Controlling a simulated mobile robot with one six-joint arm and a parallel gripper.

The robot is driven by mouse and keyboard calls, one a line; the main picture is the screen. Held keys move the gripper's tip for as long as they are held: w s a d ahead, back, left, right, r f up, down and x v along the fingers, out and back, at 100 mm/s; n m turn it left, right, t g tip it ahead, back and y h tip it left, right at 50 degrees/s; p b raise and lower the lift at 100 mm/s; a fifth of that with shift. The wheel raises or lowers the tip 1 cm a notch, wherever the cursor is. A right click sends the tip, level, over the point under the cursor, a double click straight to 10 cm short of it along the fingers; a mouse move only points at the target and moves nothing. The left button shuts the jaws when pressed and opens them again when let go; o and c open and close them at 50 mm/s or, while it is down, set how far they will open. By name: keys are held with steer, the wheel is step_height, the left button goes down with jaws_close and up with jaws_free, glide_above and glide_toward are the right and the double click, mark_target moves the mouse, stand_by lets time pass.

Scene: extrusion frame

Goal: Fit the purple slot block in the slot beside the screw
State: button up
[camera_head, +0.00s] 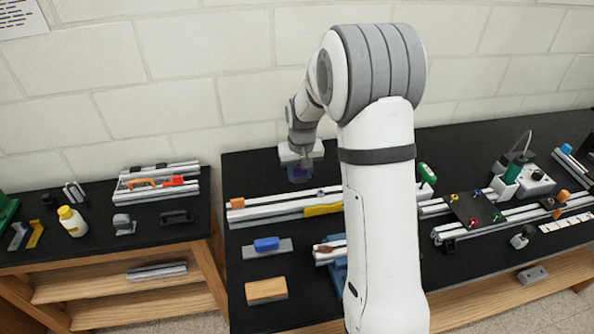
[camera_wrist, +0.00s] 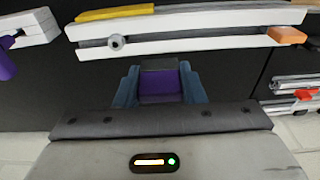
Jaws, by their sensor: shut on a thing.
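The purple slot block (camera_wrist: 160,83) is held between the two blue fingers of my gripper (camera_wrist: 160,75) in the wrist view. In the head view my gripper (camera_head: 300,165) and a bit of the purple block (camera_head: 299,175) show above the black table, on the wall side of the pale slotted rail. The slotted rail (camera_wrist: 210,43) runs across the wrist view, apart from the block. The round grey screw (camera_wrist: 116,42) sits at its slot, left of the block in the wrist view. The screw looks like a small grey spot (camera_head: 320,192) in the head view.
The rail carries a yellow piece (camera_head: 322,210) and an orange end piece (camera_head: 237,203). Another purple piece (camera_wrist: 6,62) shows at the wrist view's left edge beside a white bar (camera_wrist: 30,28). A blue block (camera_head: 266,244) lies nearer the table's front. My arm hides the middle.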

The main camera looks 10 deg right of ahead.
mark_target(300, 192)
steer(key=shift+f, duration=0.1)
steer(key=shift+s+f+b, duration=0.1)
steer(key=shift+f+b, duration=0.3)
steer(key=shift+b, duration=0.2)
steer(key=shift+f+b, duration=1.8)
steer(key=shift+f, duration=0.65)
steer(key=shift+b, duration=0.4)
steer(key=shift+f, duration=0.15)
steer(key=shift+f+b, duration=0.35)
steer(key=shift+b, duration=0.1)
steer(key=shift+f+b, duration=0.35)
steer(key=shift+f, duration=0.05)
